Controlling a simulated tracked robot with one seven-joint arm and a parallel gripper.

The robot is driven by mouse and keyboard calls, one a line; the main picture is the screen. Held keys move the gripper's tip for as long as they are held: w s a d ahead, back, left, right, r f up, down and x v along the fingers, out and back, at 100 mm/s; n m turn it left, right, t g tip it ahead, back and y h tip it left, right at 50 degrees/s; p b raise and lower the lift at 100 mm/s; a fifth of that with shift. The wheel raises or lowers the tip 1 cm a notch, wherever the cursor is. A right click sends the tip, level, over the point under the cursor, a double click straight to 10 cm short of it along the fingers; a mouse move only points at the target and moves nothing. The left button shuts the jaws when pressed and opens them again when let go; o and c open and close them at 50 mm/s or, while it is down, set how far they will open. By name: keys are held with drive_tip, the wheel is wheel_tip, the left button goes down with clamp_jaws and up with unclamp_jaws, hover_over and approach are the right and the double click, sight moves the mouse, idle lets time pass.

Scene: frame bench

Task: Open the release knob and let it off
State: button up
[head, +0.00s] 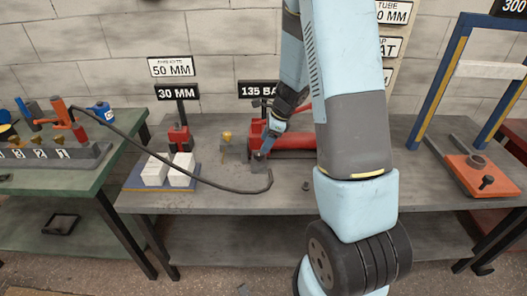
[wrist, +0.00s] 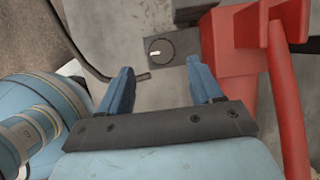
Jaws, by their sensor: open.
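The release knob (wrist: 160,50) is a round dark dial with a white mark pointing left, on a grey plate beside the red tool body (wrist: 240,45) in the wrist view. My gripper (wrist: 160,66) has its two blue fingers apart and empty, with the knob showing just beyond and between the fingertips. I cannot tell any contact. In the head view my gripper (head: 266,148) points down at the left end of the red tool (head: 296,140), and it hides the knob there.
A black hose (head: 225,188) runs from the left green bench (head: 120,150) across the grey bench and ends near the tool. White blocks (head: 168,170) stand to the left. A blue-and-yellow frame (head: 440,85) stands at the right. The bench front is mostly clear.

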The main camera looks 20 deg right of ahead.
sight(259, 154)
drive_tip(key=shift+x, duration=2.85)
drive_tip(key=shift+c, duration=0.3)
